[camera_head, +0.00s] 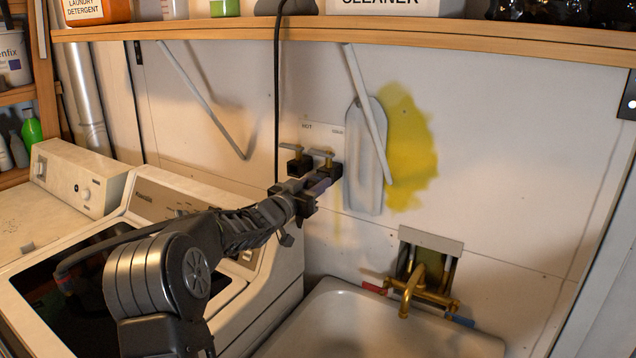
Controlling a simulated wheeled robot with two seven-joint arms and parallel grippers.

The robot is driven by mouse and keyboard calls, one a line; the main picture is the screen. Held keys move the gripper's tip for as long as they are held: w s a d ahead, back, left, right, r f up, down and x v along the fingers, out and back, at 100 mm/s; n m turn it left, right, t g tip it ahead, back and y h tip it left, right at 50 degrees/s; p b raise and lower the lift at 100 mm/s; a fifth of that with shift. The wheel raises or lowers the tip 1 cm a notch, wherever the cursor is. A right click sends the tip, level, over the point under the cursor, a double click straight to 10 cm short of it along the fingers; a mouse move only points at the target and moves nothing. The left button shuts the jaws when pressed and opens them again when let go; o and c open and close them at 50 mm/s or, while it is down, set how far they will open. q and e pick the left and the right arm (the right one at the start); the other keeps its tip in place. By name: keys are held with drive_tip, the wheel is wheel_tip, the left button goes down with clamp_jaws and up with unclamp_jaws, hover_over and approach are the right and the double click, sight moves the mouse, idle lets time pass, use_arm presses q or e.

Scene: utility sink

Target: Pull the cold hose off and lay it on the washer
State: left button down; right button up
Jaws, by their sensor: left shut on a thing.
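My left gripper (322,180) is just below the right tap, shut on the cold hose end there. The gripper hides most of the hose, and I cannot tell whether it is still joined to the tap. The white washer (170,190) stands at the left, its dark lid partly behind my left arm. My right gripper is not in view.
A white sink (400,335) with a brass faucet (420,290) is at lower right. An ironing-board-shaped grey panel (362,185) hangs right of the taps. A black cord (277,90) hangs down the wall. A wooden shelf (450,35) with bottles runs overhead.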

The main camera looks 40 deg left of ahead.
sight(313, 185)
use_arm(q)
drive_tip(key=shift+s, duration=0.15)
drive_tip(key=shift+s+d+b, duration=0.2)
drive_tip(key=shift+s, duration=1.25)
drive_tip(key=shift+s+d+b, duration=0.15)
drive_tip(key=shift+s, duration=1.25)
